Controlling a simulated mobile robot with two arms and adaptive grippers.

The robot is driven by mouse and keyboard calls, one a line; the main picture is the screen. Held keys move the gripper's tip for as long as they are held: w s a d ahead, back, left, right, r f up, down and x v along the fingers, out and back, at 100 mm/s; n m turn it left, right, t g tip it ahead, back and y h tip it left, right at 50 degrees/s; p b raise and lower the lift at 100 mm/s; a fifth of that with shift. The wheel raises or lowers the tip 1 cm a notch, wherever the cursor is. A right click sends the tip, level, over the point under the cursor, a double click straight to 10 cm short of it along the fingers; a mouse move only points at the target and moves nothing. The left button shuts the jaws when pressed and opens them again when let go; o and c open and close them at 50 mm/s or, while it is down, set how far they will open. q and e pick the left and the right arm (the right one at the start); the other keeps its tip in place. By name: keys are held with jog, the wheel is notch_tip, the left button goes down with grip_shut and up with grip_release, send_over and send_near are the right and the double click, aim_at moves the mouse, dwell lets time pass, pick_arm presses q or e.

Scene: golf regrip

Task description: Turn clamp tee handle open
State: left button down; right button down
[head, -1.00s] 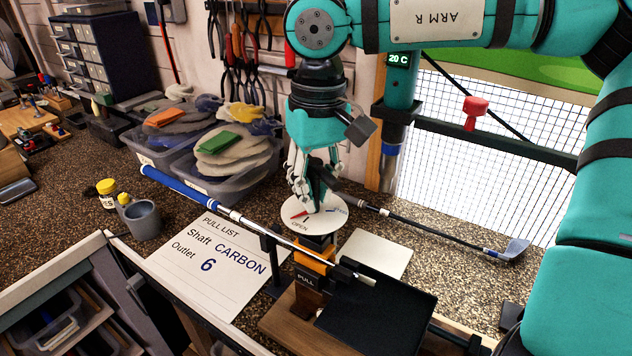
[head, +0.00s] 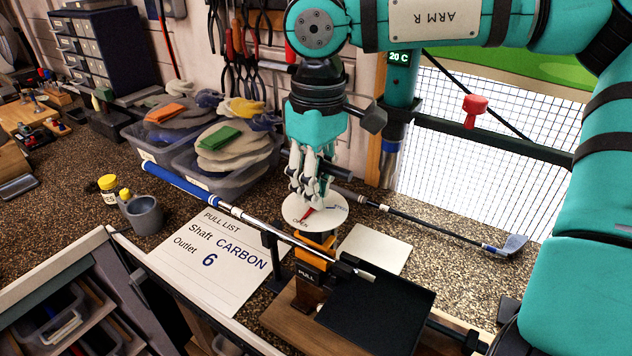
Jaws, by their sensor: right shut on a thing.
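The clamp's round white dial (head: 326,216) carries the word OPEN and a red pointer, and sits on top of the orange clamp (head: 316,262). My right gripper (head: 310,197) points down over the dial and is shut on the clamp tee handle, which its fingers mostly hide. A golf club with a blue grip (head: 178,183) and a steel shaft (head: 270,228) runs through the clamp, its tip (head: 365,275) beyond it at the right. My left gripper is not in view.
A black tray (head: 375,307) lies right of the clamp. A pull list sheet (head: 225,266) reads Shaft CARBON, Outlet 6. Another club's head (head: 508,245) lies at the right. Bins of gloves (head: 185,160), a grey cup (head: 145,215) and a yellow-capped bottle (head: 107,186) stand left.

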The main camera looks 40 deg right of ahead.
jog(key=c, duration=1.3)
grip_release()
jog(key=shift+f, duration=0.1)
jog(key=shift+s+a, duration=0.1)
notch_tip(320, 180, up, 12)
jog(key=shift+r, duration=0.1)
